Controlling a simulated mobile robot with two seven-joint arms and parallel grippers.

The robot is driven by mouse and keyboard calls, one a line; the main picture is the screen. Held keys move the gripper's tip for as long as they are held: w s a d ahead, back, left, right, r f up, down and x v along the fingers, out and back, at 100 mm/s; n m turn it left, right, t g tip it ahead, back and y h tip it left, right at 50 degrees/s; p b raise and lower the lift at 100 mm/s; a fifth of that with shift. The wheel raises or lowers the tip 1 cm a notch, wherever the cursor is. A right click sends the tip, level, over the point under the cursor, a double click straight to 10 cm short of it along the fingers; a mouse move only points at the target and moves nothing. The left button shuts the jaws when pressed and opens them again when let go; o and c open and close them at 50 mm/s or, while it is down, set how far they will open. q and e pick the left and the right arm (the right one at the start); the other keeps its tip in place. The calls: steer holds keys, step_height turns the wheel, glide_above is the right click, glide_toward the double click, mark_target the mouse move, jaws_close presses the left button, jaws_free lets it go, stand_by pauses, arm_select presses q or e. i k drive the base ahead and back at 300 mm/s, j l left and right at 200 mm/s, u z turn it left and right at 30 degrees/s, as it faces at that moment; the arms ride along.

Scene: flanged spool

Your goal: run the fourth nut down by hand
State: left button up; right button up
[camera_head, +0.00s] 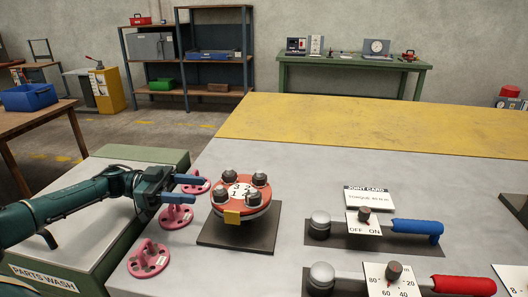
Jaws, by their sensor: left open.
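The flanged spool (241,196) stands on a dark square plate (250,233) on the grey bench. Its red top face carries white numbers, not all clearly legible. Grey nuts on studs stand around the rim: front left (221,195), front right (253,200), back left (228,179) and back right (259,180). How far down each nut sits I cannot tell. My right gripper is out of view.
Pink round-based pieces stand left of the spool, such as the middle (176,215) and front (148,258) ones. A blue-handled wrench (415,226) and a red-handled one (463,285) lie on the right by OFF/ON and numbered dials. The yellow rear strip (370,122) is clear.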

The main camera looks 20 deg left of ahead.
mark_target(253, 200)
steer(key=k+l, duration=0.15)
steer(key=k, duration=0.35)
steer(key=k+l, duration=0.2)
steer(key=k, duration=0.25)
